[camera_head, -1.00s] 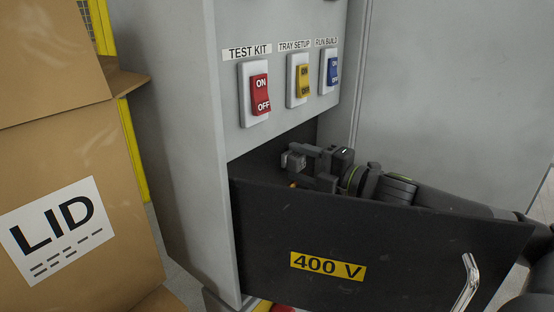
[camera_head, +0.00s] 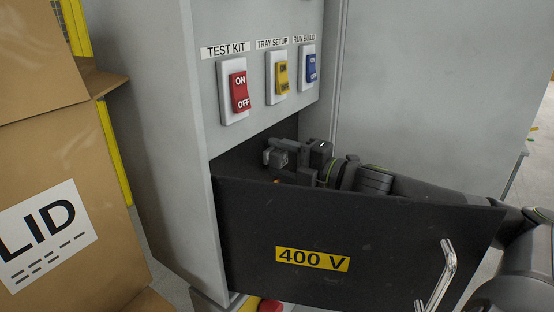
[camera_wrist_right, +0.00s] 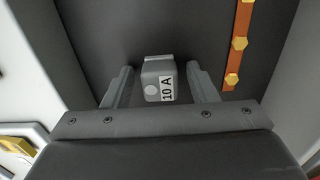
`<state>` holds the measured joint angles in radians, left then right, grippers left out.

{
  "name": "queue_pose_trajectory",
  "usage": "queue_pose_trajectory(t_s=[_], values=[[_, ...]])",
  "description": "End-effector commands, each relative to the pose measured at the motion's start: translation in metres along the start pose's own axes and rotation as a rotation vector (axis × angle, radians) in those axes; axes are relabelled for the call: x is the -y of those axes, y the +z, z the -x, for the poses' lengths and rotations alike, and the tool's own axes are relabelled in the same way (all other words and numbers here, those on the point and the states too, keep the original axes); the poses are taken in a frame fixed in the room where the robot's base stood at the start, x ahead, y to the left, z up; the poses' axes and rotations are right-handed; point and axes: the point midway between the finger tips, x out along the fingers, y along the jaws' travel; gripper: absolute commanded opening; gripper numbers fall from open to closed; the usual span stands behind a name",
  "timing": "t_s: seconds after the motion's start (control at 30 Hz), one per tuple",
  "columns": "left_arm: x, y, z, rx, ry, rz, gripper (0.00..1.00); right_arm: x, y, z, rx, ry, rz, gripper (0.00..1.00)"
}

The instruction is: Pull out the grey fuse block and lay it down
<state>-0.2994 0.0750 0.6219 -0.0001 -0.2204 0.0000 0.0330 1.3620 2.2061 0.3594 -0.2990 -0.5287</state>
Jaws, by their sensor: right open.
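The grey fuse block (camera_wrist_right: 158,80), marked 10 A, shows in the right wrist view against the dark back of the compartment. My right gripper (camera_wrist_right: 160,88) is open, with one finger on each side of the block and a gap visible beside each. In the head view my right gripper (camera_head: 283,158) is inside the compartment, behind the black 400 V door (camera_head: 370,240). The door's upper edge hides part of it. A small lighter grey piece between its fingers there looks like the block. My left gripper is not in view.
Red (camera_head: 239,92), yellow (camera_head: 282,78) and blue (camera_head: 311,68) switches sit above the opening. A copper strip with bolts (camera_wrist_right: 239,44) runs beside the block. The door has a metal handle (camera_head: 437,278). A cardboard box (camera_head: 100,150) marked LID stands at left.

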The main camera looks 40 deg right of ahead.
Motion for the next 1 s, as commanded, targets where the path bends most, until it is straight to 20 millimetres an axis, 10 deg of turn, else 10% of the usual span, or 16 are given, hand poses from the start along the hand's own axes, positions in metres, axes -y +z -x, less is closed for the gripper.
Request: queue_pose_trajectory(t_s=[0.4,0.8,1.0], values=[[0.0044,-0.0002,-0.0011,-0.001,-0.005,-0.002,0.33,0.0000,-0.0001,0.0000,0.000,0.000,0.000,0.53],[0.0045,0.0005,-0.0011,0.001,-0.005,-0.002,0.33,0.0000,0.0000,0.0000,0.000,0.000,0.000,0.02],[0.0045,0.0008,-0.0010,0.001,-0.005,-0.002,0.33,-0.0002,0.0001,0.0000,0.000,0.000,0.000,0.00]])
